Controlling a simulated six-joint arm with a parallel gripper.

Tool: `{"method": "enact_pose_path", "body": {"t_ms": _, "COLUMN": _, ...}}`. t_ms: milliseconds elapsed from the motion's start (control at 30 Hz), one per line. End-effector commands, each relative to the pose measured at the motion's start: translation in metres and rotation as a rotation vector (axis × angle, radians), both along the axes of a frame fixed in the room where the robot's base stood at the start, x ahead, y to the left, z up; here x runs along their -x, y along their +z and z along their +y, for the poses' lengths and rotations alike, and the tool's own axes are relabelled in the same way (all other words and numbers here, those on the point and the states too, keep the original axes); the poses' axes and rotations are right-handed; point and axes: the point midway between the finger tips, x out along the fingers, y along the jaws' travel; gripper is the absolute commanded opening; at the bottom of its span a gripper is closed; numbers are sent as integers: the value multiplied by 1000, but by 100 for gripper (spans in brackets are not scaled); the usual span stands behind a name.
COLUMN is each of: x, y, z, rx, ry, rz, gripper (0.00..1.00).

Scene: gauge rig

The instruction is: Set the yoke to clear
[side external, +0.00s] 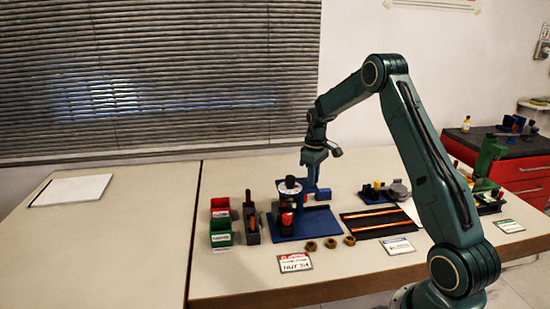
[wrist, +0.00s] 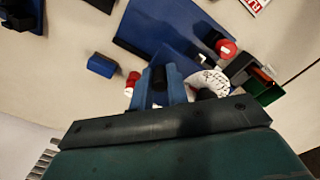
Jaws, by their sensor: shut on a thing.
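The gauge rig has a blue base plate (side external: 318,222), which also shows in the wrist view (wrist: 140,32). A white dial (side external: 290,186) with a black knob stands over the plate; its marked face shows right of my fingers in the wrist view (wrist: 210,82). My gripper (side external: 313,166) is beside the dial, at the rig's blue upright. I cannot tell for sure whether this piece is the yoke's handle. A red knob (wrist: 226,48) is beyond the dial. The yoke's setting is unreadable.
Red (side external: 220,207) and green (side external: 221,232) bins and a grey holder (side external: 251,222) stand left of the rig. A black tray with orange strips (side external: 380,221) is to the right. The left table is mostly clear.

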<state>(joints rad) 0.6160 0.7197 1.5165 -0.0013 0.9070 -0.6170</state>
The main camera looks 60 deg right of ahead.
Motion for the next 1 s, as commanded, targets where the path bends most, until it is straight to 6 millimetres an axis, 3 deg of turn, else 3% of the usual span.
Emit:
{"method": "enact_pose_path", "body": {"t_ms": 300, "x": 46, "y": 2, "z": -47, "rx": 4, "ry": -7, "rz": -2, "gripper": 0}}
{"method": "enact_pose_path", "body": {"t_ms": 733, "x": 56, "y": 2, "z": -57, "rx": 6, "ry": -10, "rz": -1, "gripper": 0}}
{"method": "enact_pose_path", "body": {"t_ms": 767, "x": 56, "y": 2, "z": -57, "rx": 6, "ry": -11, "rz": -1, "gripper": 22}}
{"method": "enact_pose_path", "body": {"t_ms": 833, "x": 56, "y": 2, "z": -57, "rx": 6, "ry": -10, "rz": -1, "gripper": 36}}
{"method": "enact_pose_path", "body": {"t_ms": 1000, "x": 55, "y": 1, "z": -56, "rx": 4, "ry": -6, "rz": -1, "gripper": 38}}
